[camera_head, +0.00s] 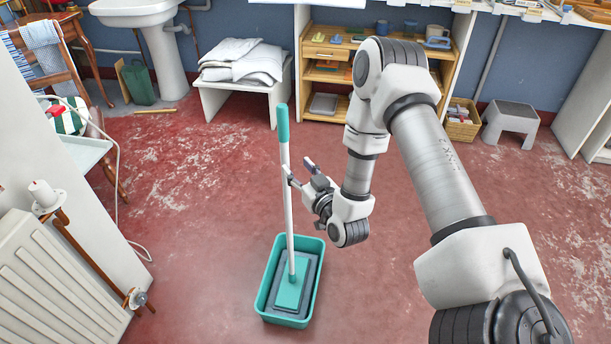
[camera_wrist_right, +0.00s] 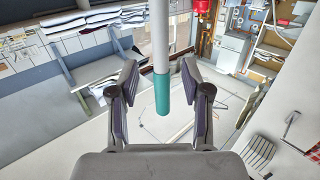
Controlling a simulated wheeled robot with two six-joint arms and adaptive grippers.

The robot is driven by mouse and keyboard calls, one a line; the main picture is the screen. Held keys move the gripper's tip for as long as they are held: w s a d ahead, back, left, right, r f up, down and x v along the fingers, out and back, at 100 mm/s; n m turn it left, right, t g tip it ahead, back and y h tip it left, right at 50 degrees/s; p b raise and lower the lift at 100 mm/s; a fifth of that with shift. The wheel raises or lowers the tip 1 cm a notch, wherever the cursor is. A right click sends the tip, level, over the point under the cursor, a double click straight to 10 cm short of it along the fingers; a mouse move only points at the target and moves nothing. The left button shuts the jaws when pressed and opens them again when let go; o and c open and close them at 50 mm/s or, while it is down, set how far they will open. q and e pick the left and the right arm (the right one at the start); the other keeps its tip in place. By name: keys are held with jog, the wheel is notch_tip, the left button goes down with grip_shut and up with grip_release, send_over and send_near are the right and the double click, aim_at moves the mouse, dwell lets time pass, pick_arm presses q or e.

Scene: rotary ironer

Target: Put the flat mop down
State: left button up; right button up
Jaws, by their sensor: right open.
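The flat mop (camera_head: 289,208) stands nearly upright, with a white pole and a teal grip at its top. Its flat teal head rests inside a teal rectangular tub (camera_head: 261,283) on the floor, on a dark grey surface. My right gripper (camera_head: 297,174) is beside the pole at about mid-height, coming from the right. In the right wrist view, the mop's pole (camera_wrist_right: 160,35) and teal grip show between the spread fingers of my right gripper (camera_wrist_right: 159,70), with gaps on both sides. My left gripper is out of view.
The worn red floor (camera_head: 200,210) is open around the tub. A white radiator (camera_head: 45,285) and a panel are at the left. A white bench (camera_head: 235,97) with folded linen, a wooden shelf unit (camera_head: 325,76) and a grey step stool (camera_head: 511,122) stand at the back.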

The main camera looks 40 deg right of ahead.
jog(key=s+a+f+n+g+y, duration=0.1)
jog(key=s+a+f+g+y, duration=0.1)
jog(key=s+a+f+g, duration=0.55)
jog(key=s+a+f+n+g+y, duration=0.1)
jog(key=s+a+f+g, duration=0.3)
jog(key=s+f, duration=0.7)
jog(key=s+a+f+g, duration=0.1)
jog(key=s+f+g, duration=0.1)
jog(key=s+g, duration=0.4)
jog(key=s, duration=0.5)
jog(key=shift+s+a+f+m, duration=0.2)
jog(key=shift+f+m, duration=0.1)
jog(key=shift+f, duration=0.1)
notch_tip(320, 180, up, 11)
jog(key=p, duration=1.1)
jog(key=shift+w, duration=0.1)
